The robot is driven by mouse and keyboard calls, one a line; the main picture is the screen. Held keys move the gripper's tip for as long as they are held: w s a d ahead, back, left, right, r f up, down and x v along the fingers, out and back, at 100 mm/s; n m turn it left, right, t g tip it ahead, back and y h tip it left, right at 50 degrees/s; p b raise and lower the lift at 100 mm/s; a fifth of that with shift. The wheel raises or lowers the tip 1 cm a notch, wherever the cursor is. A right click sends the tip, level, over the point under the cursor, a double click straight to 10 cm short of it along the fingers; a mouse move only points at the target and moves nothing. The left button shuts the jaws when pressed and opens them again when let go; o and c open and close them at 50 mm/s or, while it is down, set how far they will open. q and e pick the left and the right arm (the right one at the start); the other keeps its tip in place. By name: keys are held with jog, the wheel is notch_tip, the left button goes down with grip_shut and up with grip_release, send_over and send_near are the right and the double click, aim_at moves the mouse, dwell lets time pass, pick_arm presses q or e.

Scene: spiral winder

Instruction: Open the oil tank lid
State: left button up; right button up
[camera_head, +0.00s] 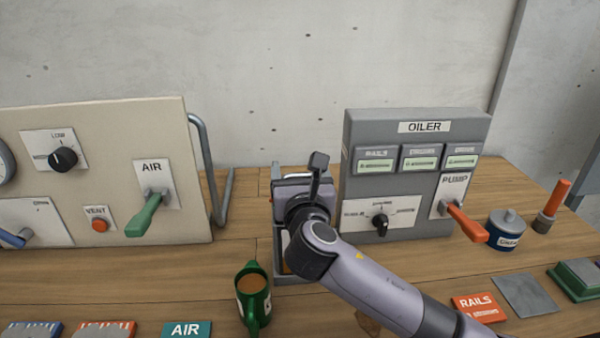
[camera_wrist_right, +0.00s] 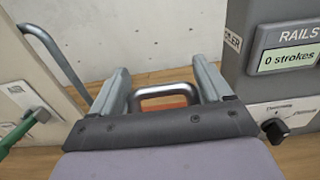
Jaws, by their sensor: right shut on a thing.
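The oil tank stands left of the oiler panel, mostly hidden behind my right arm; a bit of what appears to be its grey body (camera_head: 281,279) shows in the head view. In the right wrist view, a metal loop handle (camera_wrist_right: 166,88) lies between the two grey fingers of my right gripper (camera_wrist_right: 162,80), with an orange surface seen through the loop. The gripper is shut on this handle. In the head view its fingers are hidden behind my own wrist. How far the lid is raised cannot be told. My left gripper is not in view.
The oiler panel (camera_head: 413,165) stands close on the right, with its orange pump lever (camera_head: 468,222). The air panel (camera_head: 100,145) with a green lever (camera_head: 148,214) is on the left. Bare wood lies left of the tank.

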jog(key=shift+w+r, duration=0.25)
jog(key=shift+r, duration=0.1)
jog(key=o, duration=1.4)
jog(key=shift+f, duration=0.15)
jog(key=shift+s+f, duration=0.1)
jog(key=shift+s, duration=0.65)
jog(key=shift+s+b, duration=0.35)
jog(key=shift+s, duration=2.5)
